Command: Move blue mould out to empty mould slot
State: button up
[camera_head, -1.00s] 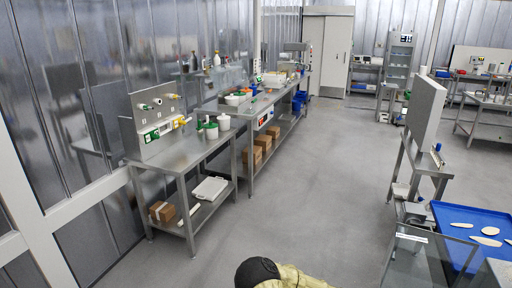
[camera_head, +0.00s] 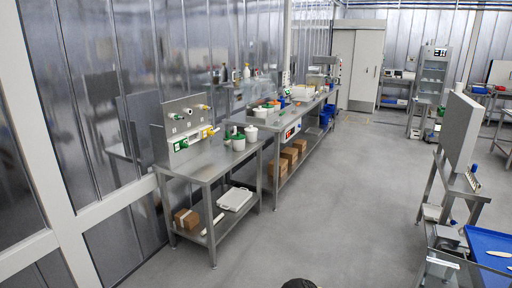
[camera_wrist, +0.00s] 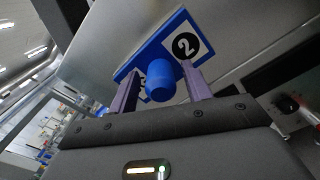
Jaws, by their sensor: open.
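My gripper (camera_wrist: 160,72) shows in the wrist view, with two purple-grey fingers set apart. A rounded blue knob (camera_wrist: 160,82) lies between the fingers in the picture; I cannot tell whether they touch it. Behind it is a tilted blue-edged plate (camera_wrist: 186,45) with a white "2" in a black circle; a second dark mark is partly hidden by the knob and the left finger. I cannot tell for sure which part is the blue mould. No empty mould slot can be made out in either view. The head view does not show the gripper.
In the head view a steel bench (camera_head: 200,168) with an upright panel (camera_head: 187,125) stands at left, and a longer bench (camera_head: 285,120) runs behind it. A blue tray (camera_head: 488,245) is at lower right beside a stand (camera_head: 465,188). The grey floor between is clear.

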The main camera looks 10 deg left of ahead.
jog(key=shift+s, duration=0.1)
jog(key=shift+r, duration=0.1)
dwell(0.5)
jog(key=c, duration=1)
